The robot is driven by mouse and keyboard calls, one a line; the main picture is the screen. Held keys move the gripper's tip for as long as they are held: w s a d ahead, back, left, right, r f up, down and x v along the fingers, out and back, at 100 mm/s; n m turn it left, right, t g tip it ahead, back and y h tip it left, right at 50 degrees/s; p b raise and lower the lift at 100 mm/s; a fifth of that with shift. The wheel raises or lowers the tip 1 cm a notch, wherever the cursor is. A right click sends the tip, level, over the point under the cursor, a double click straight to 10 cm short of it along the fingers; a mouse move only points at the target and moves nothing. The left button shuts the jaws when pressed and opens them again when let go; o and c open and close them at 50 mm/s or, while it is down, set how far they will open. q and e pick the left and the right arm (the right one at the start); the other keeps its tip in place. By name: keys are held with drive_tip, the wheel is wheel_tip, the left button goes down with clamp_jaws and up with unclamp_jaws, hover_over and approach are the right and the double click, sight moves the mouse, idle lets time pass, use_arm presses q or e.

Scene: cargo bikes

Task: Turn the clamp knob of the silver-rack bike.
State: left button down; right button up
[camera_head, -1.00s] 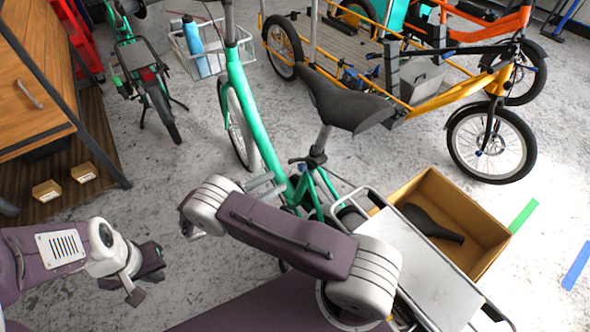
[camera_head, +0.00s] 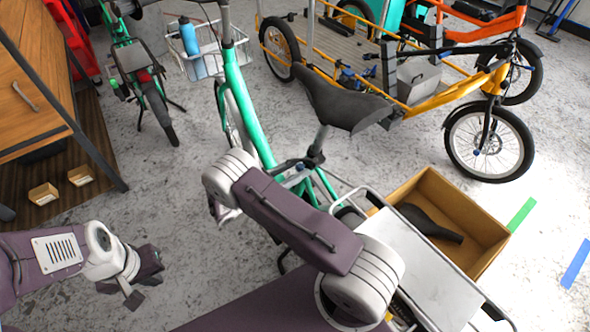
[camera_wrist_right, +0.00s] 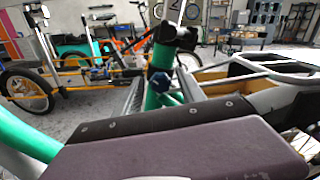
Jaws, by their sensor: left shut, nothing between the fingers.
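The silver-rack bike is the green bike (camera_head: 246,108) with a black saddle (camera_head: 340,103) and a pale rear rack (camera_head: 420,262). Its small dark blue clamp knob (camera_wrist_right: 160,82) sits on the green seat tube below the black clamp in the right wrist view. A blue spot below the saddle in the head view looks like the same knob (camera_head: 300,167). My right gripper (camera_wrist_right: 160,92) has its two grey fingers apart, one on each side of the knob; I cannot tell contact. My right arm mostly hides it in the head view. My left gripper (camera_head: 143,282) is shut and empty over the floor.
A cardboard-coloured box (camera_head: 462,214) with a dark saddle inside stands beside the rack. A yellow cargo bike (camera_head: 440,90) is behind. Another green bike (camera_head: 140,75) and a wooden cabinet (camera_head: 30,85) are at left. Floor around my left gripper is clear.

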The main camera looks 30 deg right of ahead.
clamp_jaws()
drive_tip(key=shift+m, duration=0.3)
drive_tip(key=m, duration=0.3)
drive_tip(key=shift+s+m, duration=0.1)
drive_tip(key=shift+m, duration=1.8)
drive_tip(key=shift+o, duration=0.9)
unclamp_jaws()
